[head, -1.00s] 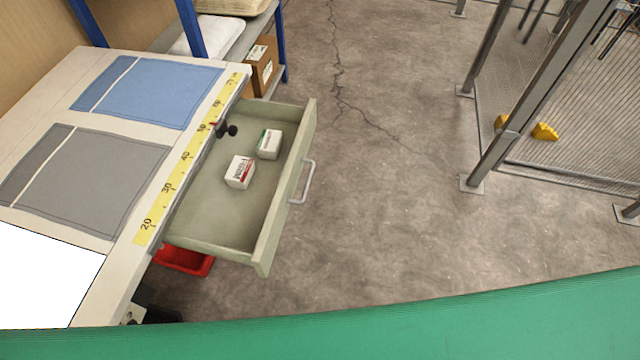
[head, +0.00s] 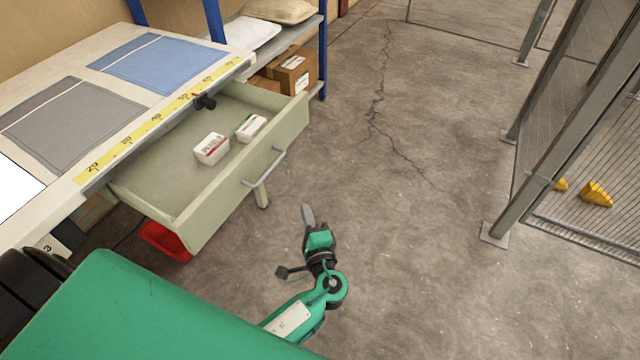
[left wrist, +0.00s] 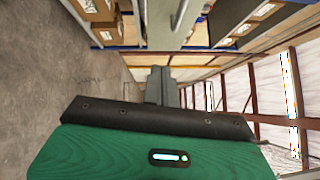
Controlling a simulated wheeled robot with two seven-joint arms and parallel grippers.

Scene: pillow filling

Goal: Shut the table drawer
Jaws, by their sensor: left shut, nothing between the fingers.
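The table drawer (head: 160,190) is pale green and stands pulled out from under the table (head: 30,225). Its front carries a metal handle (head: 265,168). Two small white boxes lie inside, one with red marking (head: 211,149) and one with green (head: 251,128). My left gripper (head: 308,214) is shut and empty, over the floor in front of the drawer, apart from the handle. In the left wrist view the shut fingers (left wrist: 160,80) point toward the drawer front, whose handle (left wrist: 181,14) shows at the top. My right gripper is not in view.
A red bin (head: 165,241) is below the drawer. A shelf with cardboard boxes (head: 293,73) and pillows (head: 280,10) stands behind the table. A mesh fence (head: 580,130) is at the right. The floor between is clear.

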